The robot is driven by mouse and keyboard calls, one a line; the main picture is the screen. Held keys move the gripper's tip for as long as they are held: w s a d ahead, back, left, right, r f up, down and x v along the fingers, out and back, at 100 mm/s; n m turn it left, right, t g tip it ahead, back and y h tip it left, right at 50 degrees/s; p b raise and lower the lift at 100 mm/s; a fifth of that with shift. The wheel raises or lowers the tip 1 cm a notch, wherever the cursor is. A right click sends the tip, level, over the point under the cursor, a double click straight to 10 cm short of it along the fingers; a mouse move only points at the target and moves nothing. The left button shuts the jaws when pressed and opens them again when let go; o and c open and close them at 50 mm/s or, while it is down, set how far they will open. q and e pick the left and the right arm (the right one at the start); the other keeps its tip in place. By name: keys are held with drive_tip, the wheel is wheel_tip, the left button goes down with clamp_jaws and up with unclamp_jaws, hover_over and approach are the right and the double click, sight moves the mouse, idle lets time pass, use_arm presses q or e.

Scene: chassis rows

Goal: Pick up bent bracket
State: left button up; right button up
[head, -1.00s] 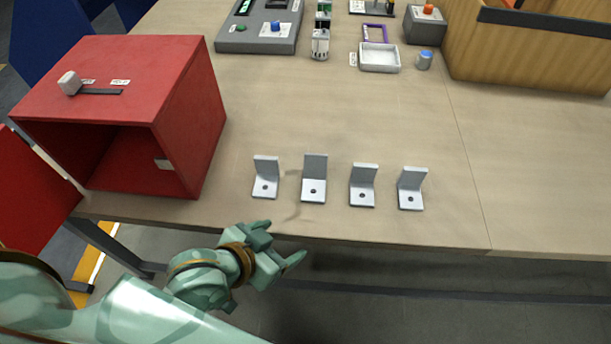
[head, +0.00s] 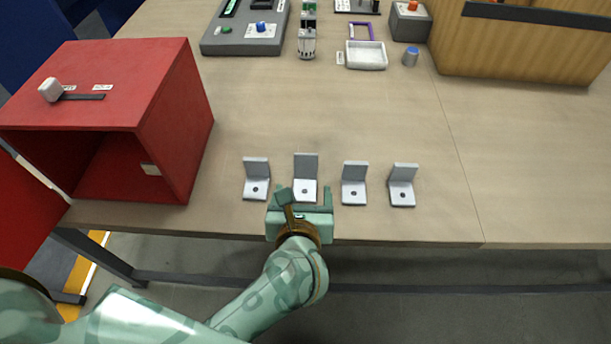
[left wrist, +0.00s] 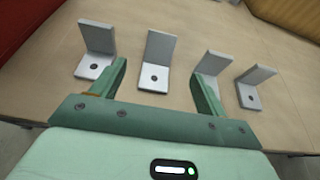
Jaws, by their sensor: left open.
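Several grey L-shaped brackets stand in a row near the table's front edge. The second from the left (head: 306,163) has an upright plate that looks longer and darker than the others, as if leaning back; it seems the bent one. My left gripper (head: 306,193) is open and empty at the table edge, pointing at this bracket. In the left wrist view the bracket (left wrist: 157,47) stands ahead, between the lines of the two fingers, its base near the fingertips. Whether the fingers flank its base is unclear. My right gripper is not in view.
Neighbouring brackets stand close on the left (head: 256,168) and right (head: 354,172), with another (head: 403,175) farther right. A red open box (head: 165,120) is at the left. A white tray (head: 366,56) and a wooden crate (head: 520,50) are at the back. The table's middle is clear.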

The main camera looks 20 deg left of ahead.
sight(306, 165)
use_arm(q)
drive_tip(key=b+x, duration=0.2)
drive_tip(key=x, duration=0.6)
drive_tip(key=shift+w+a+f, duration=0.1)
drive_tip(key=shift+w, duration=0.15)
drive_tip(key=b+x, duration=0.2)
drive_tip(key=x, duration=0.2)
drive_tip(key=shift+w+f, duration=0.25)
drive_tip(key=shift+f, duration=0.1)
drive_tip(key=shift+w+f, duration=0.1)
drive_tip(key=shift+w, duration=0.25)
drive_tip(key=shift+a, duration=0.1)
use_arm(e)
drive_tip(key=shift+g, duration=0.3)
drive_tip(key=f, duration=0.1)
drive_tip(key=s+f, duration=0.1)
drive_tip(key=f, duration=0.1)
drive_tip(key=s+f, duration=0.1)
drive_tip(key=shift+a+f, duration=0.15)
use_arm(q)
drive_tip(key=c, duration=1)
drive_tip(key=shift+c, duration=0.8)
drive_tip(key=shift+r, duration=0.25)
